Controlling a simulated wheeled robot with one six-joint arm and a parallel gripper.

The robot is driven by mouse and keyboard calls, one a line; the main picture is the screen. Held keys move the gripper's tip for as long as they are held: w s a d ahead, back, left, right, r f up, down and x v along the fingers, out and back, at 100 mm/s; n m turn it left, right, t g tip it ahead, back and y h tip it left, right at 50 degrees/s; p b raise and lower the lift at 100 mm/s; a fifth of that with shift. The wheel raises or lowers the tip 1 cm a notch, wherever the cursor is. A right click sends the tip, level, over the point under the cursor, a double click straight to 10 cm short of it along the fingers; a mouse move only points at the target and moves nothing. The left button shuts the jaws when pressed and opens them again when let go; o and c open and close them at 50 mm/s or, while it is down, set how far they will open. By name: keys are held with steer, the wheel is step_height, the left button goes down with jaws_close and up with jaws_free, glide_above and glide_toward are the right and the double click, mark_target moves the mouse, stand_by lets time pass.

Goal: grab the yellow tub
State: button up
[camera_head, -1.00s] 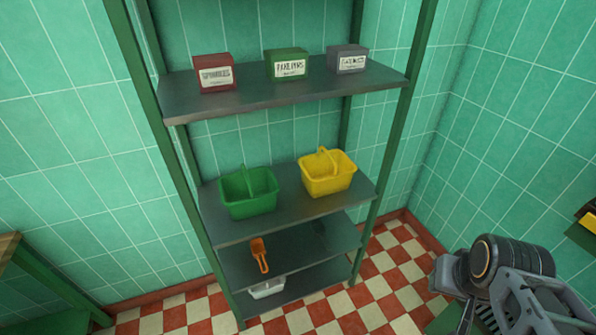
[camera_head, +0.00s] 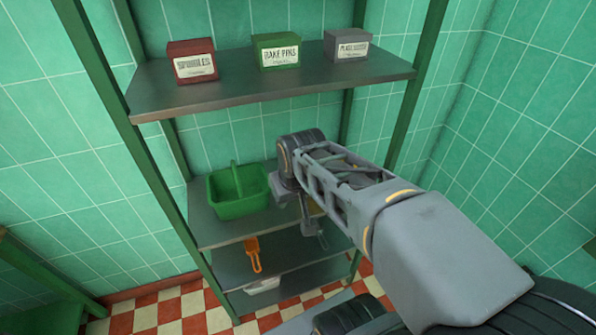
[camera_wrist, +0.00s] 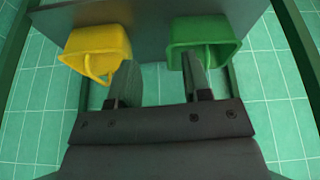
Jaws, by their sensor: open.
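The yellow tub (camera_wrist: 97,45) shows at the upper left of the wrist view, with its handle toward the picture's bottom. In the head view it is hidden behind my arm. The green tub (camera_head: 238,191) stands on the middle shelf in the head view and appears at the upper right of the wrist view (camera_wrist: 205,32). My gripper (camera_wrist: 160,82) is open with nothing between its fingers. In the wrist view its left finger is near the yellow tub and its right finger overlaps the green tub. I cannot tell whether either touches.
The upper shelf (camera_head: 260,88) bears a red box (camera_head: 191,62), a green box (camera_head: 276,52) and a grey box (camera_head: 346,45). Below are an orange scoop (camera_head: 253,253) and a white container (camera_head: 263,286). Green posts frame the rack. A tiled wall stands at right.

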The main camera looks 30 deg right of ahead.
steer(key=w+d+f+h+b, duration=0.1)
steer(key=w+d+f+b, duration=0.15)
steer(key=w+d, duration=0.75)
steer(key=w+d+f+h+b, duration=0.1)
steer(key=w+d+f, duration=0.2)
steer(key=w+d, duration=0.7)
steer(key=shift+m, duration=0.4)
steer(key=d+f, duration=0.1)
steer(key=w+d+f, duration=0.1)
steer(key=f, duration=0.1)
steer(key=d+f, duration=0.1)
steer(key=f, duration=0.1)
steer(key=shift+w+d+f, duration=0.1)
steer(key=shift+w+f, duration=0.05)
steer(key=shift+f, duration=0.05)
steer(key=shift+w+d+f, duration=0.15)
steer(key=shift+w+f, duration=0.1)
steer(key=shift+f, duration=0.35)
jaws_close()
